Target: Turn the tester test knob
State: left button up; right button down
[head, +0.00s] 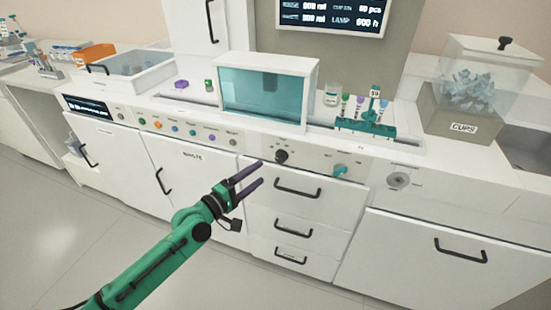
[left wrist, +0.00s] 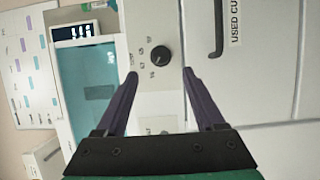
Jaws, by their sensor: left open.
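A round black knob (head: 281,156) with small markings around it sits on the counter's front panel, above the top drawer. It also shows in the left wrist view (left wrist: 160,55), in line with the gap between my fingers. A teal knob (head: 341,170) sits farther right on the same panel; its small label is hard to read, so I cannot tell which one is the test knob. My left gripper (head: 260,172) is open and empty, with its purple fingertips just left of and below the black knob in the head view. They appear apart from it. My right gripper is not in view.
A teal-windowed box (head: 268,90) stands on the counter above the black knob. A green rack with tubes (head: 366,127) stands to its right. Drawer handles (head: 298,190) stick out below the panel. A cups container (head: 463,110) stands at the right.

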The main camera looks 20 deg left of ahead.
aim_at(278, 159)
pick_arm(q)
jog(key=x, duration=0.8)
jog(key=shift+w+d+f, duration=0.1)
jog(key=shift+w, duration=0.15)
grip_shut()
jog(key=shift+r+m+p, duration=0.3)
jog(key=shift+m+p, duration=0.2)
jog(key=shift+p, duration=0.65)
jog(key=m+p, duration=0.1)
jog(key=p, duration=0.1)
jog(key=m+g+y+p, duration=0.1)
jog(key=p, duration=0.2)
jog(key=m+p, duration=0.2)
jog(key=shift+r+g+y, duration=0.25)
jog(key=shift+g+y, duration=0.05)
jog(key=shift+f+m+y+p, duration=0.2)
jog(key=shift+m+y+p, duration=0.2)
jog(key=shift+m+p, duration=0.65)
jog(key=shift+n, duration=0.25)
